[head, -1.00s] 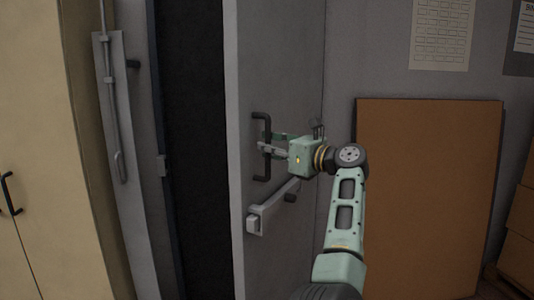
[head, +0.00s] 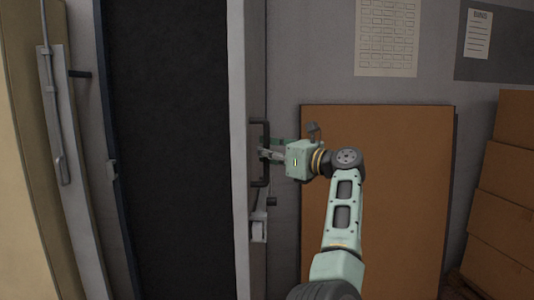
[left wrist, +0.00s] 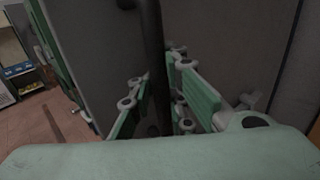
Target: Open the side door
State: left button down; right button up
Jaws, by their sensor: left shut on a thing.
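The side door (head: 238,190) is a grey panel seen nearly edge-on in the head view. It stands open, with a wide dark opening (head: 180,150) to its left. A black vertical handle (head: 264,128) sits on its face, and below it is a grey latch box (head: 258,228). My left gripper (head: 270,154) is shut on the handle. In the left wrist view the dark bar of the handle (left wrist: 153,40) stands between the green-padded fingers (left wrist: 160,105). My right gripper is in neither view.
A brown board (head: 400,200) leans on the wall to the right of the door. Cardboard boxes (head: 502,195) are stacked at the far right. A beige cabinet (head: 22,200) stands at the left. Papers hang on the wall.

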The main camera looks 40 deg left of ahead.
pick_arm(q)
jog(key=shift+f, duration=0.5)
jog(key=c, duration=2.2)
grip_release()
jog(key=o, duration=0.4)
jog(key=shift+d+r, duration=0.1)
jog(key=shift+r, duration=0.15)
jog(key=shift+o, duration=0.4)
jog(key=shift+s+r, duration=0.1)
jog(key=d, duration=1.2)
jog(key=shift+w, duration=0.35)
